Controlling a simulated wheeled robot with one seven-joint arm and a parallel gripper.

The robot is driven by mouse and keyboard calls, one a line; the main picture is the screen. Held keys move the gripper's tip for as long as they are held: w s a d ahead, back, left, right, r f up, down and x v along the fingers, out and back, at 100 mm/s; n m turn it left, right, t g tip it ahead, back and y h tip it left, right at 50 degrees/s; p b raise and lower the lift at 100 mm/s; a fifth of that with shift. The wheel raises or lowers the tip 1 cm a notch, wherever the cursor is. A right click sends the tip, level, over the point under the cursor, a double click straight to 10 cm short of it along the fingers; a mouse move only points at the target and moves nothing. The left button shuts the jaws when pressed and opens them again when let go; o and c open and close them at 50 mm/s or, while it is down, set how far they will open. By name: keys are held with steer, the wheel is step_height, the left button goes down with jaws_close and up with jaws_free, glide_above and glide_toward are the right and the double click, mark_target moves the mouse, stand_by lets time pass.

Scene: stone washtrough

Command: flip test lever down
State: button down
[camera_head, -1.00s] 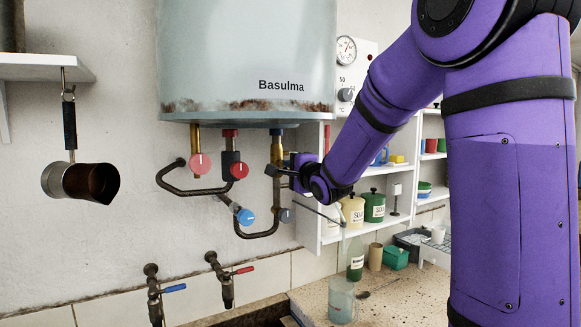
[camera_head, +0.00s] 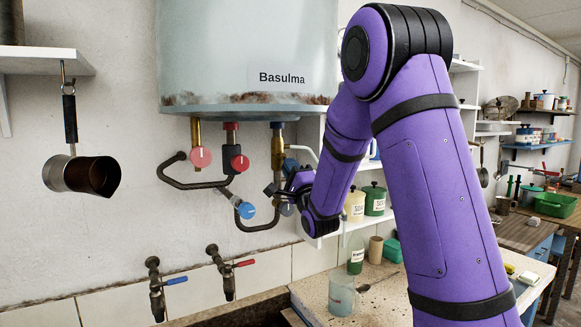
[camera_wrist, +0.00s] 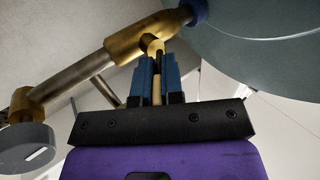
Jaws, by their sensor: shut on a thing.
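The test lever (camera_wrist: 156,88) is a thin, light brass-coloured rod running down from a brass valve fitting (camera_wrist: 135,40) in the wrist view. My gripper (camera_wrist: 158,72) has its two blue fingers shut on this lever, one on each side. In the head view my gripper (camera_head: 274,190) is beside the brass pipe under the right part of the boiler (camera_head: 250,60). The lever itself cannot be made out there, and its end between the fingers is partly hidden.
Red knobs (camera_head: 201,157) and a blue knob (camera_head: 246,210) sit on the pipes left of my gripper. A grey round knob (camera_wrist: 28,148) is close by in the wrist view. Shelves with canisters (camera_head: 375,199) stand behind my arm. Taps (camera_head: 220,265) are below.

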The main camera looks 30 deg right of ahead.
steer(key=shift+r, duration=0.15)
steer(key=c, duration=1.2)
jaws_free()
steer(key=shift+c, duration=0.2)
steer(key=v, duration=1)
steer(key=shift+s+f, duration=0.25)
steer(key=shift+f, duration=0.1)
